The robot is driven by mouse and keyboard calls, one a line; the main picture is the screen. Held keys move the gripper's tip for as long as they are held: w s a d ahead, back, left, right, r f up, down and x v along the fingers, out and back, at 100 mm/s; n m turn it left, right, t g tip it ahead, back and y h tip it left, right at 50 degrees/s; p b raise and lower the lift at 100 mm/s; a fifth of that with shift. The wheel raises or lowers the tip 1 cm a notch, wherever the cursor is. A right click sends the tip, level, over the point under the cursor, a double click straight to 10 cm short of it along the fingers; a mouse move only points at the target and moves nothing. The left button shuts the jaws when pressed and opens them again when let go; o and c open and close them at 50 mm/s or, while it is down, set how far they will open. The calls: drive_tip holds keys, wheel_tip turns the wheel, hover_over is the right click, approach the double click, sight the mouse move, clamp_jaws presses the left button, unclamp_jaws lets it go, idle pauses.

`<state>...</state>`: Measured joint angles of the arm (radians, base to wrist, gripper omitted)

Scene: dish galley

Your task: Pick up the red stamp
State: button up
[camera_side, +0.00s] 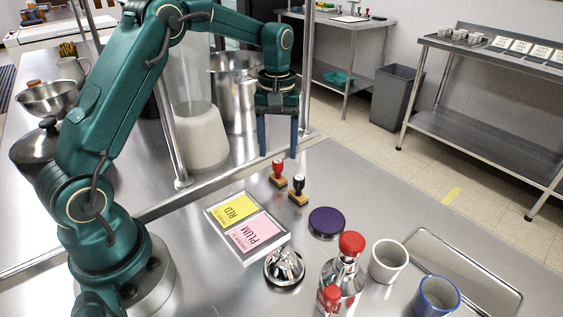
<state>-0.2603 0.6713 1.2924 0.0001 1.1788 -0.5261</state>
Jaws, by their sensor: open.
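The red stamp (278,172) stands upright on the steel counter, with a red handle and a wooden base. My gripper (277,152) is above it, pointing down, with its two blue fingers apart and nothing between them. The fingertips appear a little higher than the stamp's handle; the exact gap cannot be told from this one view. A black-handled stamp (298,189) stands close to the right and in front of the red one.
A card tray (270,246) with yellow and pink cards lies left of the stamps. A purple round pad (327,222), a silver bell (284,268), a red-capped bottle (345,270), mugs (389,261) and a metal tray (480,276) stand nearer. A metal post (166,110) rises behind.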

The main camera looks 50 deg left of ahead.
sight(278, 161)
drive_tip(key=shift+f, duration=2.2)
clamp_jaws()
